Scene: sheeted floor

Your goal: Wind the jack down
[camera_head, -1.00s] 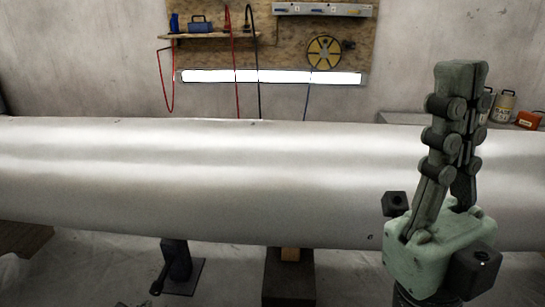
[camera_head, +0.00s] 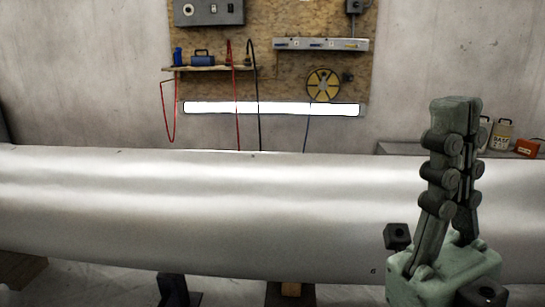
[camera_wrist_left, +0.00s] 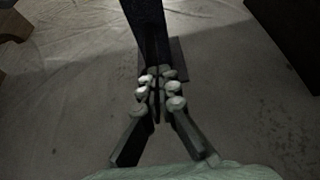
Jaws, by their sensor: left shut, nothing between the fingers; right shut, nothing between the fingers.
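The jack (camera_head: 173,289) is a dark post under the large pale cylinder, cut off by the bottom edge of the head view. Its crank is out of that view. In the left wrist view, the dark jack post (camera_wrist_left: 148,25) rises from a flat base plate (camera_wrist_left: 178,58). My left gripper (camera_wrist_left: 157,78) is shut and empty, its fingertips in front of the post's foot; whether they touch it I cannot tell. My right gripper (camera_head: 455,103) is shut and empty, pointing up in front of the cylinder at the right.
The long pale cylinder (camera_head: 200,210) spans the head view. A dark block with a wooden piece (camera_head: 290,289) stands under it, right of the jack.

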